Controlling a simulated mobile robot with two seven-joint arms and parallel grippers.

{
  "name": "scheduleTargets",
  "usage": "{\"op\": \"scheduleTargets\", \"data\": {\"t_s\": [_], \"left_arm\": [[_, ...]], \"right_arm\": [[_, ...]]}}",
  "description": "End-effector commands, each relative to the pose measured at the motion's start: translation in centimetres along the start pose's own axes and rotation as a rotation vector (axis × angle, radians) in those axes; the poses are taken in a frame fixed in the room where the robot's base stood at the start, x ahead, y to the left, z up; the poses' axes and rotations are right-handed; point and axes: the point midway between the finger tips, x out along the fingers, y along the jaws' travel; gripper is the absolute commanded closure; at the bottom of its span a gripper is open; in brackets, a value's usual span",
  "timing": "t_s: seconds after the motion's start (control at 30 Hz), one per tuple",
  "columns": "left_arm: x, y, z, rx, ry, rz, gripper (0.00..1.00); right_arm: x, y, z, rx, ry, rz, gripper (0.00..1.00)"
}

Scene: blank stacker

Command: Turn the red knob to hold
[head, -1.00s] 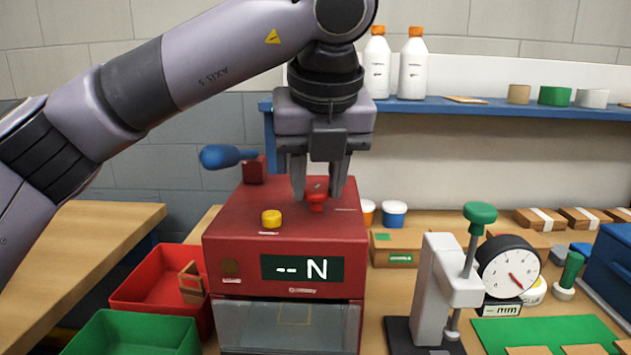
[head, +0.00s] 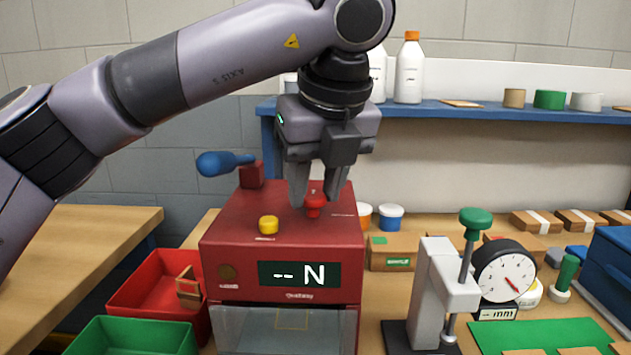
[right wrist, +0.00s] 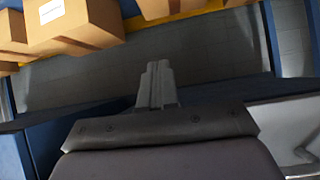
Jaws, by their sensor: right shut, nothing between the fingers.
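The red knob (head: 313,206) stands on top of the red machine (head: 222,250), whose dark display reads "-- N". My left gripper (head: 314,200) points down at the knob, one finger on each side of it. The fingers are apart with the knob between them; I cannot tell whether they press on it. The knob's setting marks are too small to read. My right gripper (right wrist: 156,82) shows in the right wrist view, shut and empty, away from the knob.
A yellow button (head: 268,225) sits beside the knob, and a blue-handled lever (head: 222,163) stands behind left. A dial gauge stand (head: 435,290) is close on the right. Red (head: 150,312) and green (head: 130,338) bins are at left. A blue shelf (head: 460,110) runs behind.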

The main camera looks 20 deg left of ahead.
Motion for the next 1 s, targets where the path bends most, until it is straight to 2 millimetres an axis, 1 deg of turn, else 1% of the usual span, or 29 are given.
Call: {"op": "scheduleTargets", "data": {"t_s": [0.03,0.07,0.33,0.43,0.57,0.8,0.9,1.0], "left_arm": [[-0.1,0.0,0.1,-0.003,-0.002,-0.002,0.48],[-0.1,0.0,0.1,-0.003,-0.002,-0.002,0.39],[-0.1,0.0,0.0,0.0,0.0,-0.001,0.39],[-0.5,0.0,0.1,0.0,-0.001,-0.001,0.39],[-2.1,0.0,0.1,0.0,-0.004,-0.002,0.39],[-5.7,0.0,0.1,-0.003,-0.004,-0.003,0.39],[-6.7,0.0,0.1,-0.003,-0.003,-0.002,0.39],[-7.1,0.0,0.1,-0.001,-0.001,-0.002,0.39]], "right_arm": [[0.0,0.0,0.0,0.002,0.0,0.0,1.0],[0.0,-0.1,0.0,0.002,0.0,0.0,1.0],[0.0,-0.1,0.0,0.002,0.0,-0.001,1.0],[-0.1,-0.1,-0.1,0.002,0.0,-0.001,1.0],[-0.2,-0.1,-0.3,0.001,0.0,-0.001,1.0],[-0.5,0.0,-0.6,-0.007,0.003,0.0,1.0],[-0.6,0.0,-0.5,-0.009,0.002,0.0,1.0],[-0.6,0.1,-0.3,-0.01,-0.002,0.001,1.0]]}}
